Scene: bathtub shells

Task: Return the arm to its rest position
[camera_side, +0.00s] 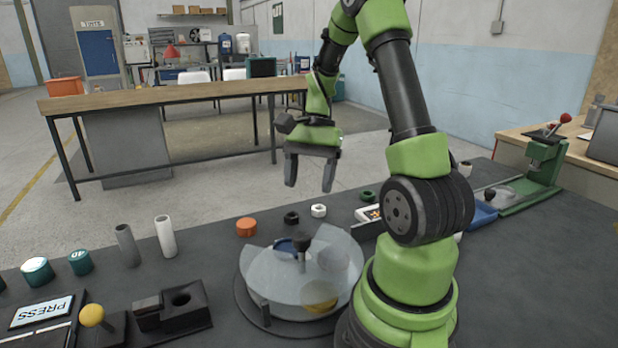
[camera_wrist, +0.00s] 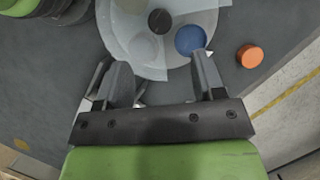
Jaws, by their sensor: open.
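My gripper (camera_side: 309,186) hangs in the air above the dark worktop (camera_side: 205,245), with its fingers pointing down. The two fingers are apart and nothing is between them. In the wrist view my gripper (camera_wrist: 162,78) also shows open and empty, with the fingertips spread over the near edge of the round pale turntable. My green and black arm rises from the right of the turntable and bends over to the gripper.
The turntable (camera_side: 270,285) has a dark central knob (camera_side: 302,243) and clear covers. An orange piece (camera_side: 246,227), a black nut (camera_side: 291,217) and a white nut (camera_side: 318,210) lie behind it. Grey and white tubes (camera_side: 166,236) stand left. A green lever press (camera_side: 540,165) stands right.

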